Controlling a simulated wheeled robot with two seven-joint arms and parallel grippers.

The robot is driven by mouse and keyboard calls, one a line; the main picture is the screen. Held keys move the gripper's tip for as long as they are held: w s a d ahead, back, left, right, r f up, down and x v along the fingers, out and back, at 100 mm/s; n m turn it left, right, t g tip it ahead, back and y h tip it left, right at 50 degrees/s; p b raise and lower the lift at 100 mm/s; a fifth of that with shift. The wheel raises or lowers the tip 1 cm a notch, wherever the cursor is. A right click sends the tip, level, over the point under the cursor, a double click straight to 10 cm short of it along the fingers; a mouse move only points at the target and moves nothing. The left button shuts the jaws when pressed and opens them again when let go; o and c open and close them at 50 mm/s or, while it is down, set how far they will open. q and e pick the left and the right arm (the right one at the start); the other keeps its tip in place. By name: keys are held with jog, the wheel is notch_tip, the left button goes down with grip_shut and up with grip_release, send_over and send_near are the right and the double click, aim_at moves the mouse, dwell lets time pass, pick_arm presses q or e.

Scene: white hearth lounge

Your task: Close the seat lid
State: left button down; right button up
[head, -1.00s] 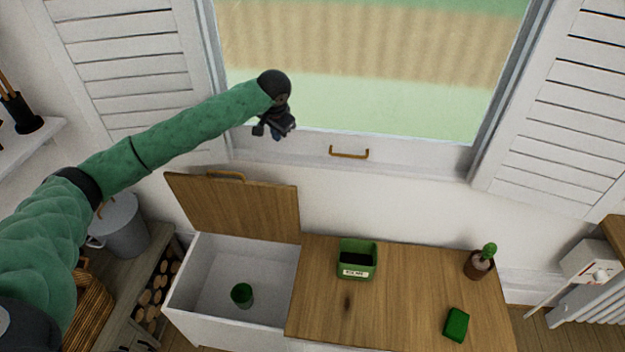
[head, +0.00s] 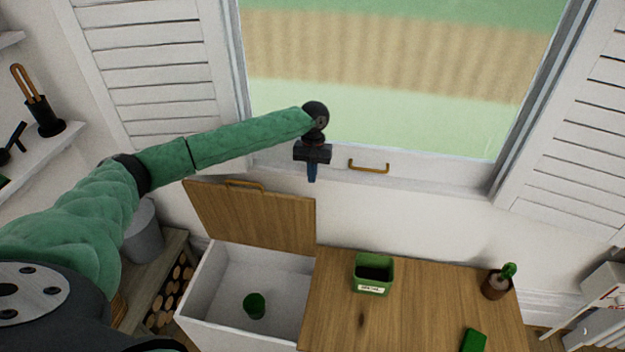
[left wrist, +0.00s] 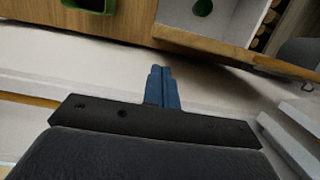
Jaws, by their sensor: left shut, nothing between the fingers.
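The wooden seat lid (head: 255,217) stands open, tilted up at the back of the white seat box (head: 206,276). An orange-brown handle (head: 245,185) sits at its upper edge. A green cup (head: 254,305) is inside the box. My left gripper (head: 312,178) is shut and empty, in front of the window's lower frame, above and right of the lid's top edge. In the left wrist view, the blue fingers (left wrist: 162,88) are together, with the open box (left wrist: 238,22) beyond them. My right gripper is out of view.
A labelled green planter (head: 373,273), a small cactus pot (head: 497,283) and a green block (head: 474,341) stand on the wooden bench top (head: 340,318). The window handle (head: 369,166) is right of my gripper. Firewood and a grey bucket (head: 142,232) are left of the box.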

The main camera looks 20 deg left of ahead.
pick_arm(q)
notch_tip(320, 180, down, 8)
jog(key=s+p, duration=0.1)
jog(key=p, duration=0.1)
jog(key=shift+s+d+f, duration=0.2)
jog(key=shift+f, duration=0.05)
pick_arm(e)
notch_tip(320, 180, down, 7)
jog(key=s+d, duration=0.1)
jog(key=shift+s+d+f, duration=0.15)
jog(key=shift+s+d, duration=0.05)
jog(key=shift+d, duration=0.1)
pick_arm(q)
jog(key=shift+s, duration=0.1)
